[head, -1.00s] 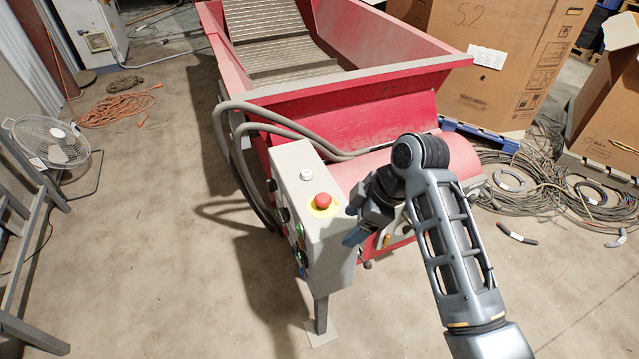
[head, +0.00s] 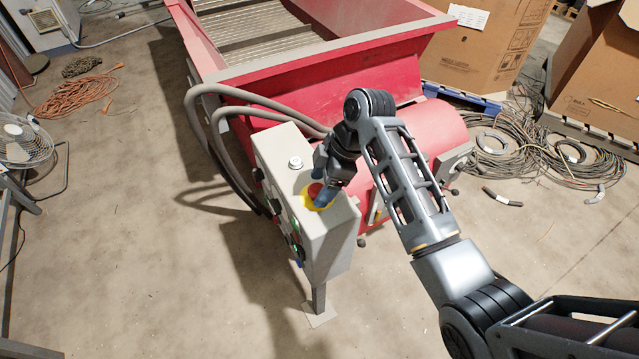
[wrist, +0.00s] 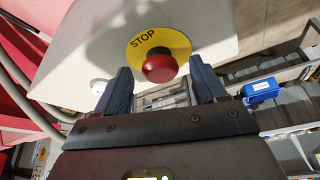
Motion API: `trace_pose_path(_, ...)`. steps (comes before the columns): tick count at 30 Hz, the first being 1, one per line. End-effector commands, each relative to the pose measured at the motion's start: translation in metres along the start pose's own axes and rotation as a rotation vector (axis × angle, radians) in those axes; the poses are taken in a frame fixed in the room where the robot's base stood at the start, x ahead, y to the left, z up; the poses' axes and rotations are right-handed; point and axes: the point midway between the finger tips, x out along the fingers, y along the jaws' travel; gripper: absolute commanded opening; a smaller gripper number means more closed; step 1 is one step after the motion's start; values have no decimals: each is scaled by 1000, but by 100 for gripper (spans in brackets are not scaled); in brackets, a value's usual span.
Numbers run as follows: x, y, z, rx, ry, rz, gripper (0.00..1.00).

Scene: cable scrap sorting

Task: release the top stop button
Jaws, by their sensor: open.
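The red stop button (wrist: 160,68) stands on a yellow disc marked STOP (wrist: 176,42) on top of the grey control box (head: 328,235). In the head view the button (head: 314,191) is partly hidden by my gripper (head: 324,186). In the wrist view my gripper (wrist: 160,88) is open, with one blue-grey finger to each side of the button in the picture. The button shows between and just beyond the fingertips. I cannot tell whether either finger touches it.
A small white button (head: 295,163) sits on the same box top. Thick grey hoses (head: 215,120) curve behind the box, beside the red hopper machine (head: 330,85). Cable coils (head: 530,150) lie on the floor at right.

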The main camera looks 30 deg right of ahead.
Motion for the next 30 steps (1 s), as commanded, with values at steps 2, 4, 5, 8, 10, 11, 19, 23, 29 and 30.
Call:
trace_pose_path(2,6,-1,0,-1,-1,-2,70)
trace_pose_path(4,10,0,0,-1,-1,0,70)
trace_pose_path(5,10,0,0,-1,-1,0,70)
trace_pose_path(8,11,0,0,-1,-1,1,70)
trace_pose_path(10,11,0,0,-1,-1,1,70)
trace_pose_path(11,11,0,0,-1,-1,1,70)
trace_pose_path(19,11,0,0,0,-1,1,49)
trace_pose_path(23,11,0,0,0,-1,1,37)
trace_pose_path(29,11,0,0,0,-1,0,18)
trace_pose_path(30,11,0,0,0,-1,0,14)
